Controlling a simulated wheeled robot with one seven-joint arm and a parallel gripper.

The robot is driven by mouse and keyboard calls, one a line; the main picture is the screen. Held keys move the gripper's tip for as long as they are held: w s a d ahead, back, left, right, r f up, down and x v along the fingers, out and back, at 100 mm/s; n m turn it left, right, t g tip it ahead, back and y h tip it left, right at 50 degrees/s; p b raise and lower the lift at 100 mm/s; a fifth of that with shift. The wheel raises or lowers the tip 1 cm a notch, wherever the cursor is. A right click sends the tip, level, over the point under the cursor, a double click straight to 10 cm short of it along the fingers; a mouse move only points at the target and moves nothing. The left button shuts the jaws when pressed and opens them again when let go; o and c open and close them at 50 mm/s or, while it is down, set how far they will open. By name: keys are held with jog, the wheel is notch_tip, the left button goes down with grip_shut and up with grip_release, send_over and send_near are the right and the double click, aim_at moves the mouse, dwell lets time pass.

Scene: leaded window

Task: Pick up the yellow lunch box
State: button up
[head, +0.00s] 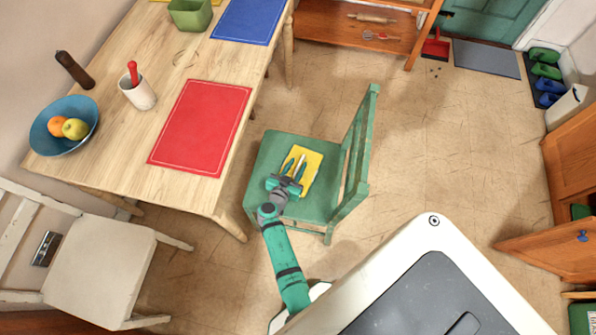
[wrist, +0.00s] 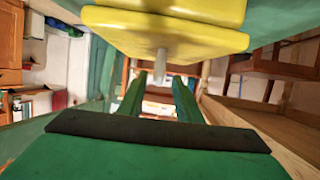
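The yellow lunch box (head: 313,164) lies on the seat of the green chair (head: 268,151), near its backrest. My gripper (head: 295,164) is over the lunch box, with its two fingers apart. A pale bar shows between the fingers in the head view. In the wrist view the lunch box (wrist: 170,35) fills the upper part, close by. A small white piece (wrist: 160,66) sticks out from it, between and beyond my open fingers (wrist: 157,95). I cannot tell whether the fingers touch it.
The wooden table (head: 150,55) stands left of the chair, with a red mat (head: 201,127), a blue bowl (head: 45,128) and a white cup (head: 138,93). The green backrest (head: 355,150) rises just right of the lunch box. A white chair (head: 98,272) is at lower left. Floor (head: 420,160) is clear to the right.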

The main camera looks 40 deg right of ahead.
aim_at(302, 160)
jog(key=x, duration=0.4)
jog(key=shift+s+d+f, duration=0.1)
jog(key=shift+s+d, duration=0.05)
jog(key=shift+d, duration=0.35)
jog(key=shift+w+d+f, duration=0.2)
jog(key=shift+w+d, duration=0.05)
jog(key=shift+d, duration=0.05)
grip_shut()
dwell(0.8)
